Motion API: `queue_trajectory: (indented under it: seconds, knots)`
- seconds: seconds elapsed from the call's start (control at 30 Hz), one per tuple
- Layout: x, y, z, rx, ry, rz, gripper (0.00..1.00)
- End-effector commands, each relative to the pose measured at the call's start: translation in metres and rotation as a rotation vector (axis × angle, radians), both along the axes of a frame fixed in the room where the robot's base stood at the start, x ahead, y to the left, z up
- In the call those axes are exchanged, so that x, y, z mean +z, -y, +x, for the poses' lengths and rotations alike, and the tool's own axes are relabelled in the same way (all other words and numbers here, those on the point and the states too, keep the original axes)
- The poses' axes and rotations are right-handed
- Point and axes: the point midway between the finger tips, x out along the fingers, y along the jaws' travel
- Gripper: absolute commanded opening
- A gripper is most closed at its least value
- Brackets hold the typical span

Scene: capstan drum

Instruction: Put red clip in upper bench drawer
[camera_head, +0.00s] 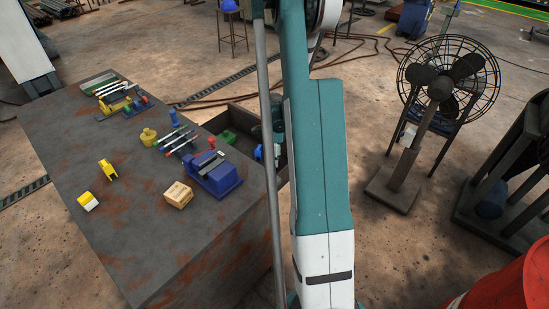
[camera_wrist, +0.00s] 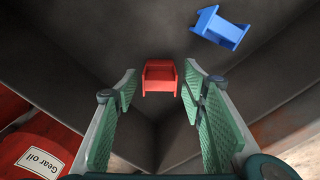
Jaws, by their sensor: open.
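The red clip (camera_wrist: 160,78) lies in the wrist view on a dark surface that looks like the inside of the open bench drawer. It sits between the tips of my gripper (camera_wrist: 159,92), with a visible gap on each side. My gripper is open and its green-padded fingers hold nothing. In the head view the open drawer (camera_head: 235,104) sticks out from the bench's right side, partly hidden by my arm. I cannot make out the red clip there, and my gripper is mostly hidden behind my arm.
A blue clip (camera_wrist: 221,28) lies in the drawer to the upper right. A green object (camera_head: 228,137) is also in the drawer. A red gear oil drum (camera_wrist: 40,150) stands below left.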

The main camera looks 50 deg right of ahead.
Motion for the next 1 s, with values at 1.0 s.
queue_trajectory:
  seconds: [1.0]
  knots:
    - [0.119, 0.0, 0.0, 0.0, 0.0, 0.0, 0.42]
